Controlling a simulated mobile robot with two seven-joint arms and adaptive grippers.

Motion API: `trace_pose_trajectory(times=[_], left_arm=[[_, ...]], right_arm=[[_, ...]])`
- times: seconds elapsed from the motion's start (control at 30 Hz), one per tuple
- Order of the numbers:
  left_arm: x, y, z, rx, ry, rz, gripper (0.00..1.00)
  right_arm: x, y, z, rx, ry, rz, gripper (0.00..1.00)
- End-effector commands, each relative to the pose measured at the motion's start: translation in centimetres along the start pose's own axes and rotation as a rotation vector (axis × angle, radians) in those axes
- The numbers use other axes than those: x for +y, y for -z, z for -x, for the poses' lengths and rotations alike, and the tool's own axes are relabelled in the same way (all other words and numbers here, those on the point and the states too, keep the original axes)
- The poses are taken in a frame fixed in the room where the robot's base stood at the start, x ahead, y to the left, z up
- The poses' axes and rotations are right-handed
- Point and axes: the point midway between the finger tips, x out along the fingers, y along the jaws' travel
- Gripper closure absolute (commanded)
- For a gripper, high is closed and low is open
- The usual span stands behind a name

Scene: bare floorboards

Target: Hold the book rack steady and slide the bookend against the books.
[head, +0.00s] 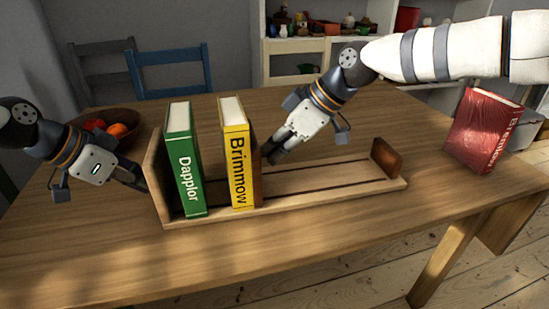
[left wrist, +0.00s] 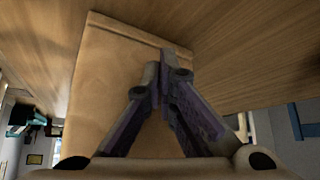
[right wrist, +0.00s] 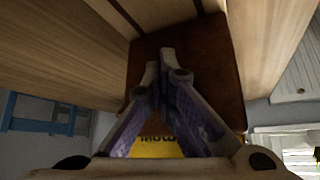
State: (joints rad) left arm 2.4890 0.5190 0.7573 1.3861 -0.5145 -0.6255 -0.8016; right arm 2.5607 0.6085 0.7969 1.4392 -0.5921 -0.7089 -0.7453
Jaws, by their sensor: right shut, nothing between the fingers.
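The wooden book rack (head: 320,187) lies along the table, with a pale left end panel (head: 155,172) and a brown right end (head: 387,158). A green book (head: 186,165) and a yellow book (head: 238,155) stand in its left half, with a gap between them. The brown bookend (head: 257,178) stands at the yellow book's right; it fills much of the right wrist view (right wrist: 195,75). My right gripper (head: 271,156) is shut and empty, its tips at the bookend's right face. My left gripper (head: 141,186) is shut beside the left panel's outer face; contact is unclear.
A red book (head: 484,130) stands tilted near the table's right edge. A bowl (head: 128,143) with fruit (head: 117,130) is behind my left gripper. The rack is empty right of the bookend.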

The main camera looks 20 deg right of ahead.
Motion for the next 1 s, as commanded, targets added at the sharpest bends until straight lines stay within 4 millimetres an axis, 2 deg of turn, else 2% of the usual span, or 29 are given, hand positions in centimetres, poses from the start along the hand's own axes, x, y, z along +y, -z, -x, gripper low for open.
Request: trace_pose_trajectory(times=[1.0], left_arm=[[0.1, 0.1, 0.0, 0.003, -0.001, -0.001, 1.00]], right_arm=[[-1.0, 1.5, -1.0, 0.003, 0.002, 0.002, 1.00]])
